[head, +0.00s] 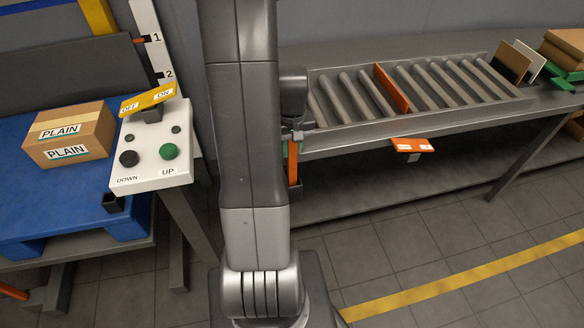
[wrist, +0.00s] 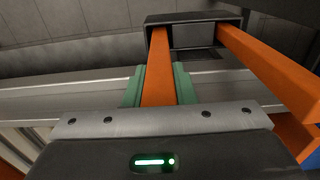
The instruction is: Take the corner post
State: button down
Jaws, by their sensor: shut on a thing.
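My gripper (head: 297,136) is beside the front of the roller conveyor in the head view, partly hidden behind my arm. In the wrist view its green fingers (wrist: 158,88) are shut on an orange corner post (wrist: 160,65), one on each side. The post's far end reaches a dark rectangular holder (wrist: 232,16); I cannot tell whether it is still inside. A second orange post (wrist: 268,62) runs from the holder's right side. In the head view an orange post (head: 292,165) hangs below my gripper.
The roller conveyor (head: 450,118) has an orange divider (head: 391,88) and an orange flap (head: 410,145) at its front. At left are a white control box (head: 150,150), a blue pallet (head: 60,200) and a carton (head: 75,135) marked PLAIN. The floor at front right is clear.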

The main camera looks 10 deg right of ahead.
notch_tip(320, 180, up, 28)
jog(key=p, duration=0.9)
dwell(0.8)
